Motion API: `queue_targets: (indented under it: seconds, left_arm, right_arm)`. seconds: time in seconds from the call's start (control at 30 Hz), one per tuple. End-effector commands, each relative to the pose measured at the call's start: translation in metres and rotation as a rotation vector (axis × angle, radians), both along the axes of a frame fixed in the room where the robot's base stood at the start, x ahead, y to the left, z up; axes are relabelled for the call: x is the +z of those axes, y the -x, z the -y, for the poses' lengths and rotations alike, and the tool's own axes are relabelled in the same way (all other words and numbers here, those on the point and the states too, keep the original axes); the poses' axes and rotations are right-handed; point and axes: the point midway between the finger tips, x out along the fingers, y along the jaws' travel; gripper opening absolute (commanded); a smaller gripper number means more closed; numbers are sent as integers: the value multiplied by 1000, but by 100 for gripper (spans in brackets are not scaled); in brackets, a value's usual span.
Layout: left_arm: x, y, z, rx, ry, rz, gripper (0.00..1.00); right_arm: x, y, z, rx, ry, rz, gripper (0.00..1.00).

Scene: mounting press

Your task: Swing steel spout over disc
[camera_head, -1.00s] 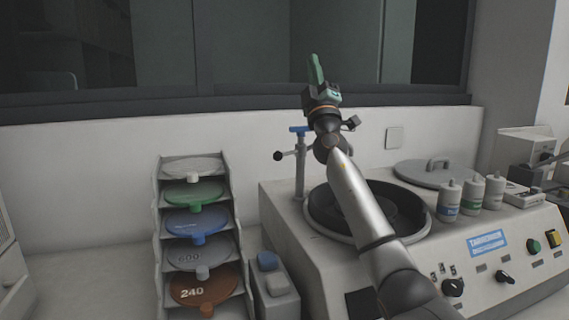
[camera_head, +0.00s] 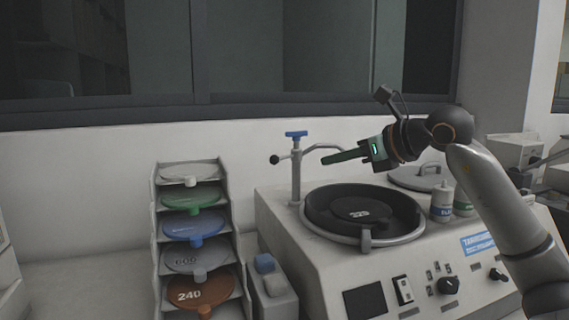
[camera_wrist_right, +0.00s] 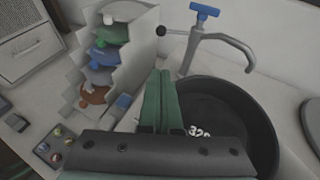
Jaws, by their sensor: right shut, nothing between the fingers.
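The steel spout (camera_head: 325,148) is a curved tube on an upright post with a blue handle (camera_head: 296,134) and a black knob. In the head view it arches right from the post, at the back of the bowl. The disc (camera_head: 362,209), dark and marked 320, lies in the black bowl (camera_head: 318,205) of the machine. My right gripper (camera_head: 328,160) is shut and empty, pointing left near the spout's outer end; I cannot tell if they touch. In the right wrist view its green fingers (camera_wrist_right: 159,102) cover part of the bowl, and the spout (camera_wrist_right: 222,40) is ahead. My left gripper is out of view.
A rack (camera_head: 154,225) of coloured discs stands left of the machine. Blue and grey blocks (camera_head: 272,275) sit between them. A grey lid (camera_head: 410,178) and small bottles (camera_head: 441,203) are at the right. The wall is close behind the post.

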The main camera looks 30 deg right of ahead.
Motion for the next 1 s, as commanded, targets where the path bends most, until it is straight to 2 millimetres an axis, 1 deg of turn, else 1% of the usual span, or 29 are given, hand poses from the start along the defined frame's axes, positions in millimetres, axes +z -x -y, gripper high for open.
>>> queue_targets:
  seconds: [0.17, 0.4, 0.53, 0.57, 0.6, 0.7, 0.8, 1.0]
  left_arm:
    - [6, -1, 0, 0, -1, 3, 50]
    - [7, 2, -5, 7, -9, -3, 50]
    - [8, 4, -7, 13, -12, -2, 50]
    - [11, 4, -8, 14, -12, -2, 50]
    - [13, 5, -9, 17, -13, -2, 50]
    - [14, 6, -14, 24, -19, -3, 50]
    - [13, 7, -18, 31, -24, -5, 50]
    - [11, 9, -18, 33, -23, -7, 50]
  right_arm:
    - [-8, -21, -6, 4, -4, -5, 0]
    - [-26, -69, -15, 4, -7, -5, 0]
    - [-36, -93, -20, 3, -7, -3, 0]
    - [-30, -98, -21, 3, -9, 0, 0]
    - [-29, -104, -22, 3, -8, 0, 0]
    - [-28, -116, -24, 2, -8, -1, 0]
    - [-27, -123, -25, 1, -6, 1, 0]
    - [-28, -128, -25, 0, -4, -1, 0]
